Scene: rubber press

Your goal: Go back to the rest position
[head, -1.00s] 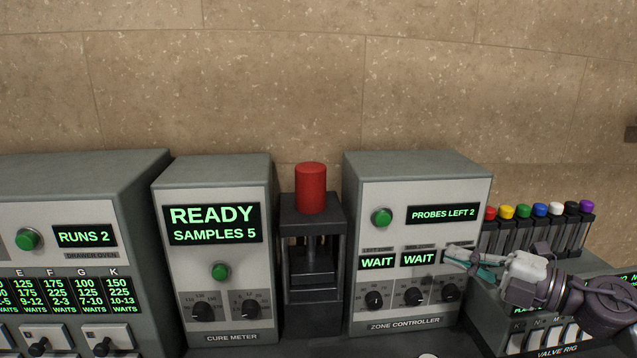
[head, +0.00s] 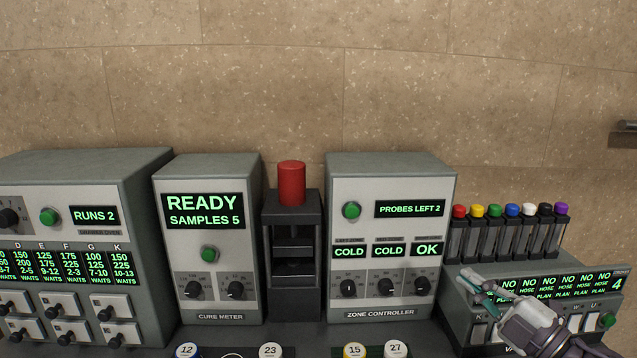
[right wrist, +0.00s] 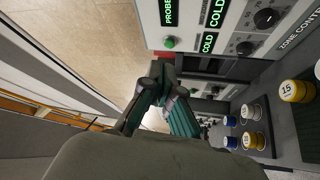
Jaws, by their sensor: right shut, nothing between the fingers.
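My right gripper (head: 476,286) is in the lower right of the head view, in front of the valve rig (head: 606,283). Its fingers are shut and hold nothing. It stands apart from the zone controller (head: 392,185), to that box's right. In the right wrist view the shut fingers (right wrist: 158,92) show, with the tilted zone controller beyond at upper right. The zone controller reads PROBES LEFT 2, with COLD, COLD and OK below. My left gripper is out of view.
The cure meter (head: 207,275) reads READY, SAMPLES 5. A press (head: 291,222) with a red top stands beside it. The drawer oven (head: 95,217) is at left. Several numbered spools (head: 270,351) sit on the counter in front. Several colour-capped vials (head: 511,232) stand behind the valve rig.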

